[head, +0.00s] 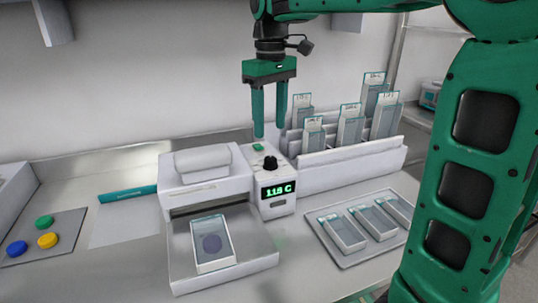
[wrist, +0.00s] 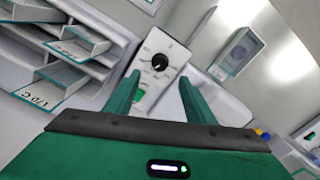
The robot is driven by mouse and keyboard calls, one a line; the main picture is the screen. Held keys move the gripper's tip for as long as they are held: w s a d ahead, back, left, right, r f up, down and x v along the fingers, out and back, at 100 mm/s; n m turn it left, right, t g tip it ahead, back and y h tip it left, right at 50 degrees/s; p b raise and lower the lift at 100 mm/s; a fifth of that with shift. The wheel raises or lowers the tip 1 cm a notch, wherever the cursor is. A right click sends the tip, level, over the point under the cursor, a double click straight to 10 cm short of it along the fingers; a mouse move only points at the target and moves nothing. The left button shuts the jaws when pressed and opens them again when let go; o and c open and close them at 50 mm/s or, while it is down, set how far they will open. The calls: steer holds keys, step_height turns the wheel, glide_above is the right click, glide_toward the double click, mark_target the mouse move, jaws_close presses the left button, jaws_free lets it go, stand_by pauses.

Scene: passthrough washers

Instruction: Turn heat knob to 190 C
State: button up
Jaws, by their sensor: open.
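The black heat knob (head: 270,163) sits on top of the white control unit (head: 282,210), and its green display (head: 278,190) reads about 118 C; the last digit is a little blurred. The knob also shows in the wrist view (wrist: 159,67), on a pale panel with small dial marks. My green gripper (head: 269,132) is open and empty, with its fingers pointing down above and just behind the knob. In the wrist view my gripper (wrist: 160,78) has its fingers spread to either side of the panel, not touching the knob. A green button (head: 258,147) is behind the knob.
A rack (head: 350,165) of upright packs stands behind right. A tray (head: 350,257) with several packs lies to the right. Coloured buttons (head: 46,240) are far left.

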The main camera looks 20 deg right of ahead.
mark_target(270, 158)
step_height(270, 158, down, 9)
steer(key=shift+f, duration=0.2)
stand_by(0.3)
steer(key=c, duration=1)
